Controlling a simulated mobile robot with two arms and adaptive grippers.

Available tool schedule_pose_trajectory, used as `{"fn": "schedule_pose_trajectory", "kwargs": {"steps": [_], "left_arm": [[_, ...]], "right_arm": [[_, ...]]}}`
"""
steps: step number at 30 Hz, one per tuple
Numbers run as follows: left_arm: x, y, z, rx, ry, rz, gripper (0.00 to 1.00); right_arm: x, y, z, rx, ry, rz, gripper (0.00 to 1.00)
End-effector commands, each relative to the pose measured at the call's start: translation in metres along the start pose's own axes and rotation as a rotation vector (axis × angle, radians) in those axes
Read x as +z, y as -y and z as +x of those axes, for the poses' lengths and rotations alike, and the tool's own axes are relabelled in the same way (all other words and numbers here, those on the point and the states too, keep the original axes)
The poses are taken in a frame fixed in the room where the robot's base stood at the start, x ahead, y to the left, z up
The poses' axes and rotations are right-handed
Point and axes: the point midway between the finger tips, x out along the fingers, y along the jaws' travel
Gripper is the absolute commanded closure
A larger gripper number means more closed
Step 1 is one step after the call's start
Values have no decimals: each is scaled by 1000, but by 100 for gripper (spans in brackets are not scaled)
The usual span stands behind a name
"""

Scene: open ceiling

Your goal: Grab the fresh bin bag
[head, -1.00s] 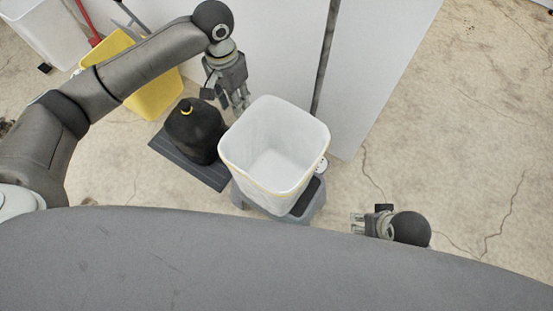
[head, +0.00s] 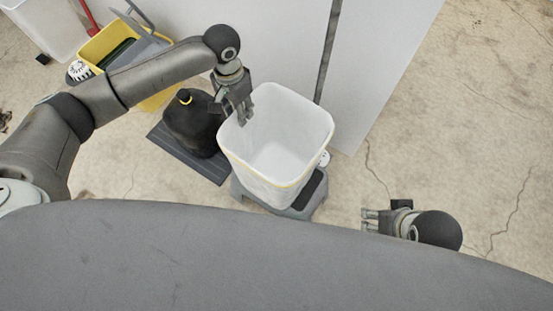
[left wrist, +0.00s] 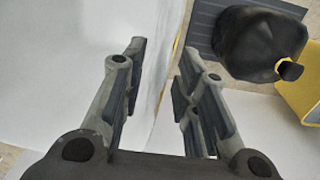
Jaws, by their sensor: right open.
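A white bin (head: 255,172) with a thin yellow line near its rim stands open on a grey base. My left gripper (head: 241,113) is at the bin's far left rim. In the left wrist view its fingers (left wrist: 162,65) are apart, with the rim's edge running between them. I cannot tell which of these is the fresh bin bag. My right gripper (head: 370,220) is open and empty, right of the bin.
The black bundle stands on a dark ribbed mat (head: 213,172). A yellow bucket (head: 93,48) is at the upper left, beside another white container (head: 45,28). A white panel (head: 380,50) rises behind the bin. The floor on the right is clear.

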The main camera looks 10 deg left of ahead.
Motion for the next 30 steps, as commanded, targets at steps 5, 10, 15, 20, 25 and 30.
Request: {"fn": "schedule_pose_trajectory", "kwargs": {"steps": [5, 10, 15, 20, 25, 30], "left_arm": [[0, 0, 0, 0, -2, 0, 71], [0, 0, 0, 0, -1, 0, 89], [0, 0, 0, 0, -1, 0, 100], [0, 0, 0, 0, -2, 0, 100], [0, 0, -1, 0, -2, 0, 100], [-1, -1, -12, 1, -3, 0, 100]], "right_arm": [[0, 0, 0, 0, -1, 0, 40], [0, 0, 0, 0, 0, 0, 40], [0, 0, 0, 0, 0, 0, 40], [0, 0, 0, 0, 0, 0, 40], [0, 0, -1, 0, 0, 0, 40], [-2, 0, -6, 0, 0, 0, 40]]}}
